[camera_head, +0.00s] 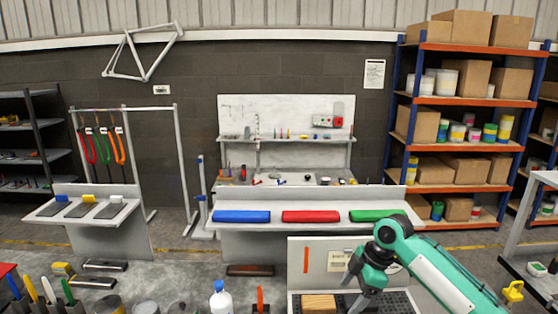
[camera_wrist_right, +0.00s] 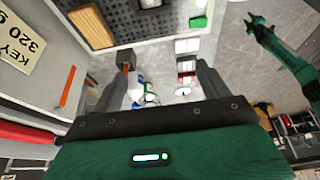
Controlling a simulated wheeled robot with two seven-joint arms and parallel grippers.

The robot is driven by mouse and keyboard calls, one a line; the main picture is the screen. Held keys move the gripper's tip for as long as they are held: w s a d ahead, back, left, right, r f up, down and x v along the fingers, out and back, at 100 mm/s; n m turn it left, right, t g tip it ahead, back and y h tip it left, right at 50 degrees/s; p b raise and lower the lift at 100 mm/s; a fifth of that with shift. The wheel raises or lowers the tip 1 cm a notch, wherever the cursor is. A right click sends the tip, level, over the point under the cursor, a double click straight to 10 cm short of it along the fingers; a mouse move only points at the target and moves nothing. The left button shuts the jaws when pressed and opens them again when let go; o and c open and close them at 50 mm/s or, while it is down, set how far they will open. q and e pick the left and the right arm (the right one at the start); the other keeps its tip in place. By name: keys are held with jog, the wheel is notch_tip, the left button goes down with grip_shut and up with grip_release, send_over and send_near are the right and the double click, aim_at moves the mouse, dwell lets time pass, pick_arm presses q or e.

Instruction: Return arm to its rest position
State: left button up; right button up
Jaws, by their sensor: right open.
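My right arm (camera_head: 435,270), green and white, comes in from the lower right of the head view. Its dark gripper (camera_head: 354,292) points down beside a wooden-topped block (camera_head: 318,303) on a black perforated surface. In the right wrist view the gripper (camera_wrist_right: 163,80) has its two fingers wide apart, with nothing held between them. The wooden block also shows in the wrist view (camera_wrist_right: 90,26), beyond the fingers at upper left. Another green arm (camera_wrist_right: 290,50), seemingly my left, is at the right of the wrist view; its small dark gripper (camera_wrist_right: 258,27) is too small to judge.
A pale upright panel (camera_head: 312,262) stands behind the block, close to the right gripper. A bench with blue (camera_head: 241,216), red (camera_head: 311,216) and green (camera_head: 380,214) pads is farther back.

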jog(key=s+a+f+m+t, duration=0.1)
jog(key=s+a+f+m, duration=0.2)
jog(key=s+f, duration=0.5)
jog(key=s+a+f+m+t, duration=0.1)
jog(key=s+a+f+m, duration=0.2)
jog(key=s+f, duration=0.5)
jog(key=s+d+f+m+t+h, duration=0.1)
jog(key=s+d+m+h, duration=0.1)
jog(key=s+d+m, duration=0.6)
jog(key=s+d+f+m+t+h, duration=0.1)
jog(key=s+d+m+h, duration=0.15)
jog(key=s, duration=0.85)
notch_tip(320, 180, down, 35)
jog(key=g+b, duration=0.2)
jog(key=b, duration=0.3)
pick_arm(q)
notch_tip(320, 180, down, 10)
jog(key=b, duration=0.5)
jog(key=shift+w, duration=0.45)
pick_arm(e)
jog(key=s+d+f, duration=0.2)
jog(key=s+f, duration=0.8)
jog(key=f, duration=0.2)
jog(key=s+d+f+n+g, duration=0.1)
jog(key=s+d+f, duration=0.1)
jog(key=s+f, duration=0.7)
notch_tip(320, 180, down, 4)
jog(key=shift+s+f, duration=0.15)
jog(key=shift+s, duration=0.25)
